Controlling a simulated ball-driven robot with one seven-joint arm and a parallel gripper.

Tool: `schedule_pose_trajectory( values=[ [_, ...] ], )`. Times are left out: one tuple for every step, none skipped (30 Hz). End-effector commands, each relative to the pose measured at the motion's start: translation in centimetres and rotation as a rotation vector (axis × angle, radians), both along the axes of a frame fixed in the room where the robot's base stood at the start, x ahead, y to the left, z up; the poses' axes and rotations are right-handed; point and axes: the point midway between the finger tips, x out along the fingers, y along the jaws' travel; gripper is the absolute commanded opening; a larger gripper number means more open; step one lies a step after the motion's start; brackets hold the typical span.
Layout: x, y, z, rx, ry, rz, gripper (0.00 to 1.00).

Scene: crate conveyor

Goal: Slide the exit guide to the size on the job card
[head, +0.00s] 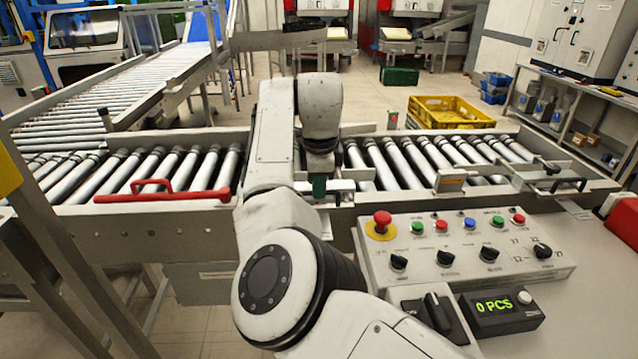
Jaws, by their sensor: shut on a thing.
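My gripper (319,188) points down at the front edge of the roller conveyor, near the middle of the picture. It is shut at a metal bracket (346,184), which I take to be part of the exit guide. My own arm and wrist hide much of the grip, so the exact contact is not clear. The bracket's bar runs right from the fingers, just over the near ends of the rollers. I cannot make out a job card or any size marks in this view.
A red handle (162,192) lies along the conveyor's left front edge. A yellow crate (450,112) stands behind the conveyor.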

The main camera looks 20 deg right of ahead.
Motion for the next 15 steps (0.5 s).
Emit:
schedule_pose_trajectory(
  values=[
    [0.37,0.02,0.31,-0.001,-0.019,0.002,0.0],
    [0.38,0.02,0.31,-0.001,-0.019,0.002,0.0],
    [0.38,0.02,0.32,0.0,-0.019,0.002,0.0],
    [0.39,0.03,0.32,0.0,-0.019,0.002,0.13],
    [0.38,0.02,0.32,0.0,-0.019,0.002,0.16],
    [0.37,0.02,0.31,-0.001,-0.019,0.002,0.2],
    [0.36,0.02,0.3,-0.001,-0.019,0.002,0.23],
    [0.35,0.01,0.29,-0.001,-0.018,0.002,0.26],
    [0.33,0.02,0.26,-0.001,-0.017,0.002,0.3],
    [0.32,0.01,0.25,-0.001,-0.016,0.002,0.32],
    [0.3,0.02,0.24,-0.001,-0.015,0.002,0.35],
    [0.28,0.01,0.21,-0.001,-0.014,0.002,0.38],
    [0.27,0.02,0.19,-0.001,-0.014,0.002,0.38],
    [0.26,0.01,0.19,-0.001,-0.014,0.002,0.38],
    [0.24,0.02,0.16,-0.001,-0.012,0.002,0.38]
  ],
)
